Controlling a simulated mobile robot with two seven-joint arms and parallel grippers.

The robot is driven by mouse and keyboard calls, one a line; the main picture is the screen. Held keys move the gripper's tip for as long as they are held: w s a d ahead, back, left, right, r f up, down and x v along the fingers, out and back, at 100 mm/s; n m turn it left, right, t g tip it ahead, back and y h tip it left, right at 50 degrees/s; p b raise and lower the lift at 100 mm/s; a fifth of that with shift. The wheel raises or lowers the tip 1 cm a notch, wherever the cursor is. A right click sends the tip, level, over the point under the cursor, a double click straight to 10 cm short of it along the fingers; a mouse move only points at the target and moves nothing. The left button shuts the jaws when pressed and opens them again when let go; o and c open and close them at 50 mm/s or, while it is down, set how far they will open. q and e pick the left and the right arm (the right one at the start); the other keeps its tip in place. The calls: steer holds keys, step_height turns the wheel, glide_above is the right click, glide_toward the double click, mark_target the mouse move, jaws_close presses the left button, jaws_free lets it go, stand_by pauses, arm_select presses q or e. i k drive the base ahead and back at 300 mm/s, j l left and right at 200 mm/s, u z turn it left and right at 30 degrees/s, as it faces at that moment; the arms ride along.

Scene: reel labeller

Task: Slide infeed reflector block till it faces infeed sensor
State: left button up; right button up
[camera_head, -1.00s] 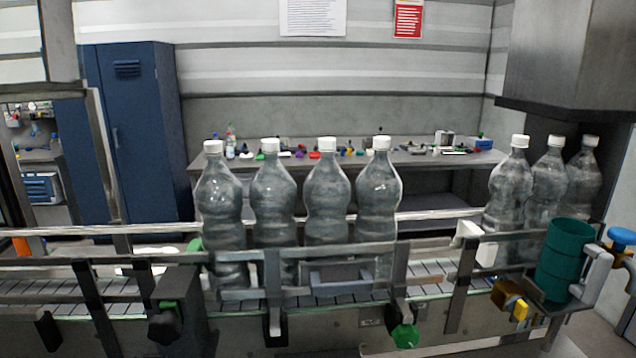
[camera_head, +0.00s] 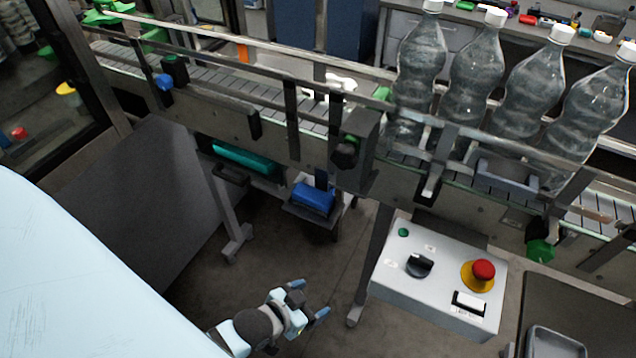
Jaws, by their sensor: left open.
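I cannot surely pick out the infeed reflector block or the infeed sensor in this view. A dark block with a black knob (camera_head: 345,154) is on the conveyor's near side, just left of the bottles. Farther left, a small dark piece (camera_head: 175,68) with a blue knob (camera_head: 163,81) sits at the near rail. My left gripper (camera_head: 309,299) is low in front of the conveyor, open and empty, apart from everything. It is left of the control box. My right gripper is not in view.
Several clear bottles (camera_head: 473,88) stand on the conveyor (camera_head: 230,84) behind guard rails. A control box (camera_head: 435,283) with a red stop button (camera_head: 484,270) stands below. A blue bin (camera_head: 313,198) hangs under the conveyor. Floor around the gripper is clear.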

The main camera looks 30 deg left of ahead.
mark_target(248, 54)
steer(key=j, duration=0.5)
steer(key=i+j, duration=0.15)
steer(key=j, duration=0.35)
steer(key=j+u, duration=0.1)
steer(key=j, duration=0.4)
steer(key=i+j, duration=0.1)
steer(key=j, duration=0.4)
steer(key=i+j+u, duration=0.1)
steer(key=j, duration=0.35)
steer(key=i+j, duration=0.1)
steer(key=j, duration=0.4)
